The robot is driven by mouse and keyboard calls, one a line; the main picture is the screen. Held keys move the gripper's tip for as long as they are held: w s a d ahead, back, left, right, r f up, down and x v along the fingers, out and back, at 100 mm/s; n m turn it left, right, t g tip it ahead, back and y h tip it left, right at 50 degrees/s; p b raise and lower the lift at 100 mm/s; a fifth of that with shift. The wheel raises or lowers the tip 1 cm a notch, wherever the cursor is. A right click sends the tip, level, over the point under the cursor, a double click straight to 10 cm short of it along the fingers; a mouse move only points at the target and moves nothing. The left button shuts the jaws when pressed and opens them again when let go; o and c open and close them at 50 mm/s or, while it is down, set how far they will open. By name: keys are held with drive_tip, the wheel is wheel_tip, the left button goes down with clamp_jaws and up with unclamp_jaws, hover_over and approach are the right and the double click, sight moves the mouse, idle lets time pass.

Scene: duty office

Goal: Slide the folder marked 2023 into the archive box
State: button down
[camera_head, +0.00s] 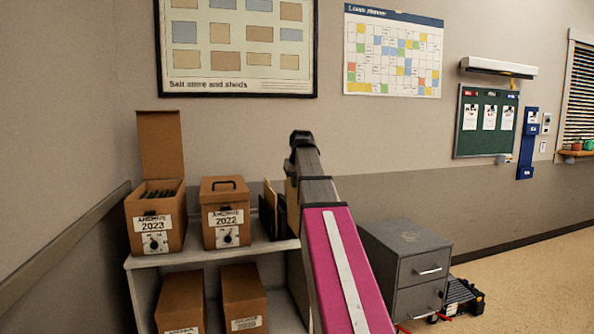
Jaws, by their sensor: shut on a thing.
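The archive box marked 2023 (173,211) stands on the left of the shelf top with its lid (160,144) raised upright. Dark contents show inside its open top. My arm reaches up from the bottom edge to a black joint, and the gripper at its end is hidden behind it. A tan folder-like edge (268,196) shows beside dark uprights just left of my arm; no marking on it can be read. I cannot tell which folder is the one marked 2023.
A closed box marked 2022 (223,217) stands right of the open box. More boxes (243,290) sit on the lower shelf. A grey drawer cabinet (408,254) stands right of my arm. The wall rail (70,235) is at left. Open floor (545,255) lies right.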

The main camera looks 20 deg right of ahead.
drive_tip(key=s+a+f, duration=0.3)
drive_tip(key=s+f, duration=0.3)
drive_tip(key=f, duration=0.6)
drive_tip(key=s+a+f, duration=0.3)
drive_tip(key=s+f, duration=0.4)
drive_tip(key=f, duration=0.5)
drive_tip(key=shift+s+a, duration=0.15)
drive_tip(key=shift+s, duration=0.15)
